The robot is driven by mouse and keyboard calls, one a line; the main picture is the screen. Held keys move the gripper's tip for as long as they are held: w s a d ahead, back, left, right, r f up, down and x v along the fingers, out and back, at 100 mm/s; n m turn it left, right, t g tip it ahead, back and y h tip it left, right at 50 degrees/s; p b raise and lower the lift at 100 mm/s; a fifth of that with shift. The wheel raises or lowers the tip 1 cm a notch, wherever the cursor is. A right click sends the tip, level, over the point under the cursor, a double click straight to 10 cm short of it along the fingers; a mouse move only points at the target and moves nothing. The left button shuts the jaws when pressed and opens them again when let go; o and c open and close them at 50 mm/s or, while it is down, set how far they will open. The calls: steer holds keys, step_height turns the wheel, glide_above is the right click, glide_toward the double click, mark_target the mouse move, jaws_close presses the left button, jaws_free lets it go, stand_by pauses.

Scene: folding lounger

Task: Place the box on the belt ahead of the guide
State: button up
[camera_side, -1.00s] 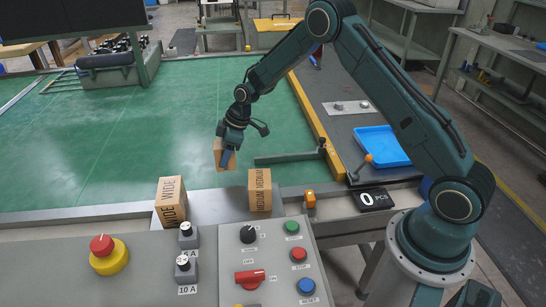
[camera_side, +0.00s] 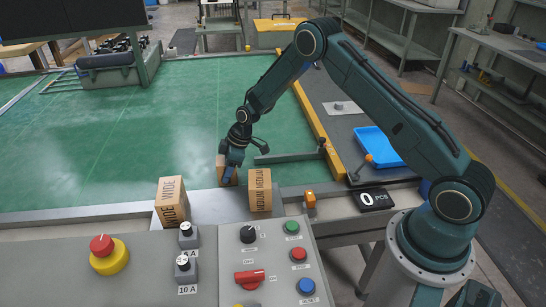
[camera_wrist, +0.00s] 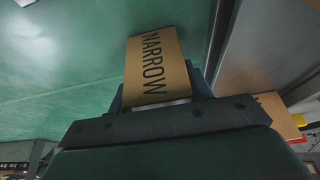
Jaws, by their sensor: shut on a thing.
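My gripper (camera_side: 232,174) is shut on a small brown box (camera_side: 221,171), and the wrist view shows NARROW printed on this box (camera_wrist: 157,66). In the side view the box is at the near edge of the green belt (camera_side: 120,135), behind and between two other boxes. I cannot tell whether its underside touches a surface. The guide (camera_side: 285,157), a grey bar, reaches over the belt to the right of my gripper. My fingers partly hide the held box.
A WIDE box (camera_side: 171,202) and a MEDIUM box (camera_side: 260,190) stand on the metal ledge (camera_side: 218,207) in front. A counter reading 0 PCS (camera_side: 373,199) and a blue tray (camera_side: 382,146) are at right. The belt's middle is clear.

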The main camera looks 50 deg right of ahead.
steer(key=shift+f, duration=0.15)
steer(key=o, duration=1.1)
steer(key=shift+v, duration=6.15)
